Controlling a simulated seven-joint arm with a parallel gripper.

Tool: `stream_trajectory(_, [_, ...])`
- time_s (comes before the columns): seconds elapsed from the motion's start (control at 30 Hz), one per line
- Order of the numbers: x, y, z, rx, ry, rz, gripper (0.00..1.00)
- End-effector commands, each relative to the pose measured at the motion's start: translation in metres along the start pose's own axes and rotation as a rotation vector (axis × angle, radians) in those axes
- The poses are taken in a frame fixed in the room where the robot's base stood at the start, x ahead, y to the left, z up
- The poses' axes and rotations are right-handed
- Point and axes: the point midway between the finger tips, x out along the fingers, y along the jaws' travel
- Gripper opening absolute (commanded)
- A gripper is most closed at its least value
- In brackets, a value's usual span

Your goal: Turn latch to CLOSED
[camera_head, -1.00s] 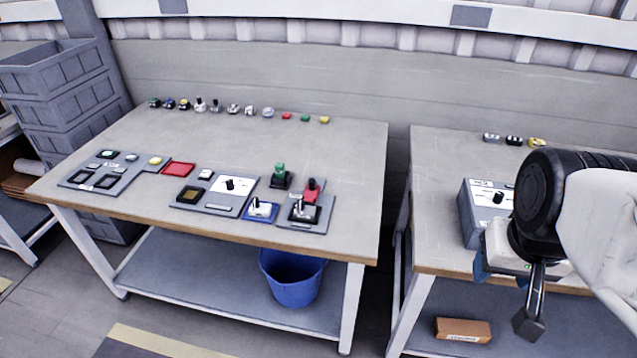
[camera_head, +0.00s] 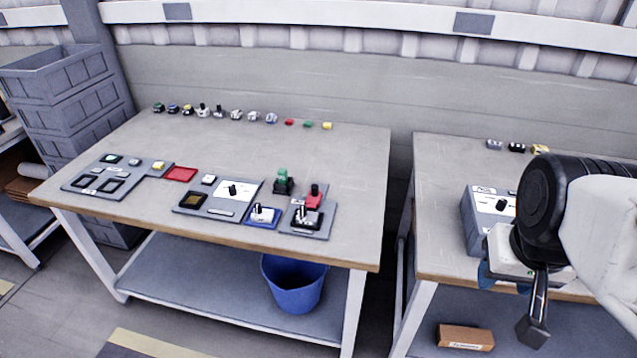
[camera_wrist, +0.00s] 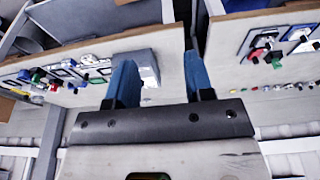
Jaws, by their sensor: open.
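My gripper (camera_head: 488,272) is at the right of the head view, in front of the right table, its blue fingers partly hidden. In the wrist view its two blue fingers (camera_wrist: 162,72) are apart with nothing held between them. A grey box with a white face and a black knob (camera_head: 501,205) stands on the right table, just behind the gripper. Another white plate with a black knob (camera_head: 233,189) is on a grey panel (camera_head: 190,206) on the left table. I cannot tell which knob is the latch, and no CLOSED label is readable.
A gap separates the tables. A blue bucket (camera_head: 293,285) and a brown box (camera_head: 465,337) are below.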

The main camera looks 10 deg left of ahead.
Motion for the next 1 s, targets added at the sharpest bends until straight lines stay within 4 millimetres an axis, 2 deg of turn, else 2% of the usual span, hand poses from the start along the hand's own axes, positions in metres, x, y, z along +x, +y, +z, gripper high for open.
stream_trajectory(0.23, [0.002, -0.009, -0.022, -0.088, -0.013, -0.007, 0.48])
stream_trajectory(0.47, [0.009, -0.028, -0.064, -0.256, -0.034, -0.020, 0.48])
stream_trajectory(0.77, [0.026, -0.065, -0.124, -0.506, -0.058, -0.043, 0.48])
stream_trajectory(1.0, [0.048, -0.101, -0.167, -0.706, -0.078, -0.063, 0.48])
